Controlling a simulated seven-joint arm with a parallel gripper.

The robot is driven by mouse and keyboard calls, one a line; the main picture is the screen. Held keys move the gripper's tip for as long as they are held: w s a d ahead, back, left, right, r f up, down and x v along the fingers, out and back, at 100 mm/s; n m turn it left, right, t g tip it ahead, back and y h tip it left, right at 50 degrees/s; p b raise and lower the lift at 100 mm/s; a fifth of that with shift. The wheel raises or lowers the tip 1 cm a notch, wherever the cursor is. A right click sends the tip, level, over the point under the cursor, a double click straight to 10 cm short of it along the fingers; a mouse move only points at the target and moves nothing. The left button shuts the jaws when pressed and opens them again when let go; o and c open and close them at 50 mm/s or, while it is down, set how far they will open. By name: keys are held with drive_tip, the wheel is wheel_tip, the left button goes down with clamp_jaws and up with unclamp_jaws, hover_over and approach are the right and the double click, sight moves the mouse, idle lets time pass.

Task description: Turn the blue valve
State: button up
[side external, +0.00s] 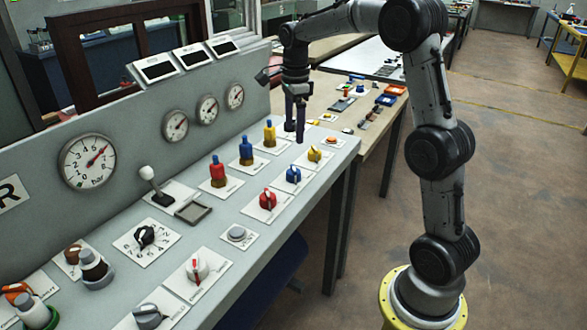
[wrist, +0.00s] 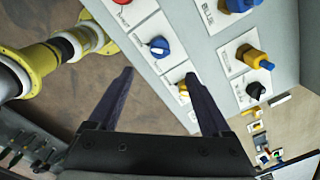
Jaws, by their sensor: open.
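The blue valve (side external: 293,174) is a small rotary knob on a white plate, in the row near the panel's front edge. The wrist view also shows this blue valve (wrist: 159,46), top centre, with a pale pointer mark. My gripper (side external: 296,131) is open and empty, pointing down over the panel's far end, beyond the blue valve. In the wrist view, my gripper (wrist: 158,76) has its fingers spread, with the blue valve ahead of the gap between them. The right finger partly hides the yellow valve (wrist: 183,88).
The red valve (side external: 267,199) and yellow valve (side external: 314,154) flank the blue one. Taller red (side external: 218,172), blue (side external: 246,151) and yellow (side external: 269,134) handles stand behind. Gauges (side external: 88,162) line the upright back panel. A table with small parts lies beyond.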

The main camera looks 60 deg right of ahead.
sight(294, 168)
wheel_tip(294, 168, down, 13)
drive_tip(key=shift+w+d+f, duration=0.15)
drive_tip(key=shift+f, duration=0.05)
idle(0.3)
clamp_jaws()
idle(0.4)
